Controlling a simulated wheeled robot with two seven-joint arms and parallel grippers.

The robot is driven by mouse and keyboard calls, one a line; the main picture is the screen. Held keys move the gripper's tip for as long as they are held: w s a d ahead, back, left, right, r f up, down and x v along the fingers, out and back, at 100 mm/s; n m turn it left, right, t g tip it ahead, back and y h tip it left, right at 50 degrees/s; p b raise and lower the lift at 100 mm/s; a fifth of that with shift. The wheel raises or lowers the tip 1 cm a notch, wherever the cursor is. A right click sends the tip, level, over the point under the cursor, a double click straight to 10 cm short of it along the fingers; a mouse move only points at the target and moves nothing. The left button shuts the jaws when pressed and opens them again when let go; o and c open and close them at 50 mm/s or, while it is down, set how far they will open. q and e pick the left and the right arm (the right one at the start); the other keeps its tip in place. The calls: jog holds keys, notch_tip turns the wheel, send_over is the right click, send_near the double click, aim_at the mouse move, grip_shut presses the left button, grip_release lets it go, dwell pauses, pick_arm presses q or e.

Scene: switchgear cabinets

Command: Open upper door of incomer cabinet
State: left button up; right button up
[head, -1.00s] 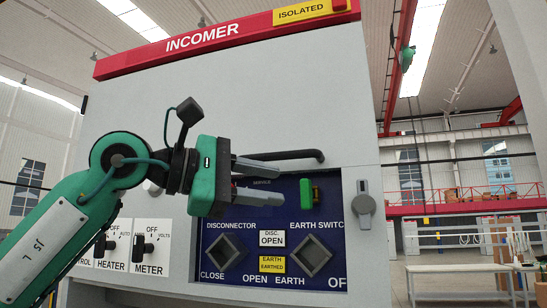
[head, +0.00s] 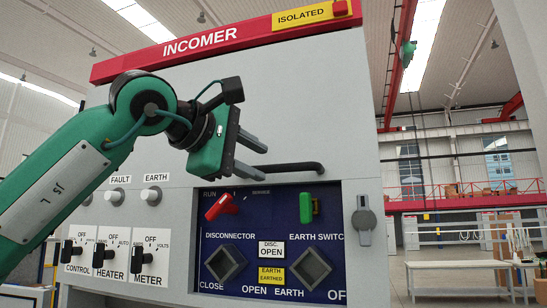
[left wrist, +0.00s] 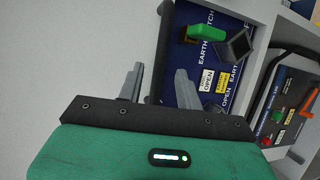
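The incomer cabinet's upper door (head: 310,110) is a plain pale grey panel under the red INCOMER header, and it looks closed. Its black bar handle (head: 305,167) runs sideways along the door's lower part, its left end hidden behind my gripper. My left gripper (head: 263,162) is open, its two grey fingers apart and tilted down to the right at the handle's left part. In the left wrist view the black handle (left wrist: 166,30) runs between the open fingers (left wrist: 158,78); I cannot tell whether they touch it. My right gripper is not in view.
Below the handle is a blue panel (head: 240,245) with a red lever (head: 221,206), a green lever (head: 305,208) and two square sockets. A grey latch (head: 364,213) sits right of it. Rotary switches (head: 104,252) are at the left. A white table (head: 460,266) stands to the right.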

aim_at(270, 167)
pick_arm(q)
jog(key=p+x, duration=0.1)
jog(key=x, duration=0.3)
jog(key=shift+w+r+p, duration=0.1)
jog(key=shift+p, duration=0.2)
jog(key=shift+w+d, duration=0.45)
jog(key=shift+c, duration=1.1)
grip_shut()
